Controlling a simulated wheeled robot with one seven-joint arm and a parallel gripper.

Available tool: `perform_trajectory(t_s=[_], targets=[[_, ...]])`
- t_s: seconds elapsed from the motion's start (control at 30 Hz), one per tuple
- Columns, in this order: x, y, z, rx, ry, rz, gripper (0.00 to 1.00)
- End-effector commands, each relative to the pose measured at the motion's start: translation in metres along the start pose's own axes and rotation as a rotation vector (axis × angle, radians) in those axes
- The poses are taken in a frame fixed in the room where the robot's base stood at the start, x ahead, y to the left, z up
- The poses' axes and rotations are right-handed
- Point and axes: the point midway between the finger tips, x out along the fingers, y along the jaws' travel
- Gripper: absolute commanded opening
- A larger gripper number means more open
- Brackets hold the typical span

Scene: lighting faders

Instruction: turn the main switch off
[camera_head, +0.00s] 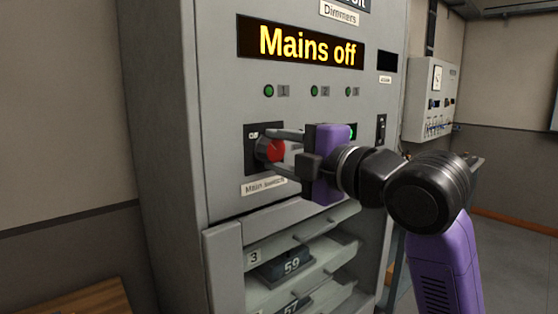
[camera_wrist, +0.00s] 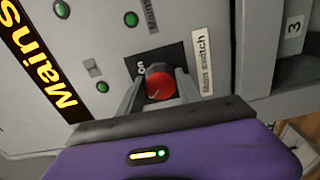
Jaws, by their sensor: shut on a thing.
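The main switch is a round red knob (camera_head: 270,150) on a black plate on the grey cabinet, above a label reading "Main switch" (camera_head: 264,186). My gripper (camera_head: 280,152) is at the knob, with one finger above it and one below in the head view, shut on it. In the wrist view the red knob (camera_wrist: 160,83) sits between the two fingers (camera_wrist: 160,90), with a light mark line on its face. "On" shows on the plate beside it. The lit display (camera_head: 308,43) reads "Mains off".
Several small green lamps (camera_head: 269,91) sit in a row above the switch. Below are open slots with numbered dimmer units (camera_head: 285,268). A grey wall box (camera_head: 432,100) hangs to the right. A wooden surface (camera_head: 85,304) is at the lower left.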

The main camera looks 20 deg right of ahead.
Motion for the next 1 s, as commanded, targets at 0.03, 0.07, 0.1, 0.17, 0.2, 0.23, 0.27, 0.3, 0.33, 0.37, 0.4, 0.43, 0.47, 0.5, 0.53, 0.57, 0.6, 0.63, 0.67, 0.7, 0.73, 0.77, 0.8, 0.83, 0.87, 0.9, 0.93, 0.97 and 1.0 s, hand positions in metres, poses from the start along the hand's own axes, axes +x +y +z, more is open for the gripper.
perform_trajectory(t_s=[0.03,0.07,0.1,0.17,0.2,0.23,0.27,0.3,0.33,0.37,0.4,0.43,0.47,0.5,0.53,0.57,0.6,0.63,0.67,0.7,0.73,0.77,0.8,0.83,0.87,0.9,0.93,0.97,1.0], targets=[[0.0001,-0.0028,-0.0008,-0.015,0.002,-0.004,0.01],[0.0001,-0.0027,-0.0008,-0.023,0.002,-0.004,0.01],[0.0001,-0.0025,-0.0008,-0.032,0.002,-0.004,0.01],[0.0001,-0.0022,-0.0008,-0.043,0.002,-0.004,0.01],[0.0001,-0.0020,-0.0008,-0.048,0.002,-0.004,0.01],[0.0001,-0.0018,-0.0007,-0.052,0.002,-0.004,0.01],[0.0001,-0.0017,-0.0007,-0.054,0.002,-0.004,0.01],[0.0001,-0.0016,-0.0008,-0.057,0.002,-0.004,0.01],[0.0001,-0.0016,-0.0008,-0.058,0.002,-0.004,0.01],[0.0002,-0.0015,-0.0008,-0.059,0.002,-0.004,0.01],[0.0002,-0.0015,-0.0008,-0.060,0.002,-0.004,0.01],[0.0002,-0.0015,-0.0008,-0.060,0.002,-0.004,0.01],[0.0002,-0.0015,-0.0008,-0.060,0.002,-0.004,0.01],[0.0002,-0.0015,-0.0009,-0.060,0.002,-0.004,0.01],[0.0002,-0.0015,-0.0009,-0.060,0.002,-0.004,0.01],[0.0002,-0.0015,-0.0009,-0.059,0.002,-0.004,0.01],[0.0002,-0.0015,-0.0009,-0.059,0.002,-0.004,0.01],[0.0002,-0.0015,-0.0009,-0.059,0.002,-0.004,0.01],[0.0002,-0.0016,-0.0009,-0.059,0.002,-0.004,0.01],[0.0002,-0.0016,-0.0009,-0.059,0.002,-0.005,0.47],[0.0002,-0.0016,-0.0009,-0.059,0.002,-0.004,0.53],[0.0002,-0.0015,-0.0009,-0.059,0.002,-0.004,0.59],[0.0002,-0.0013,-0.0008,-0.059,0.002,-0.004,0.63],[0.0002,-0.0012,-0.0008,-0.059,0.002,-0.003,0.63],[0.0002,-0.0011,-0.0007,-0.058,0.002,-0.003,0.63],[0.0002,-0.0009,-0.0006,-0.058,0.002,-0.003,0.63],[0.0002,-0.0008,-0.0006,-0.058,0.002,-0.003,0.63],[0.0002,-0.0007,-0.0005,-0.058,0.001,-0.002,0.63],[0.0002,-0.0006,-0.0004,-0.058,0.001,-0.002,0.63]])
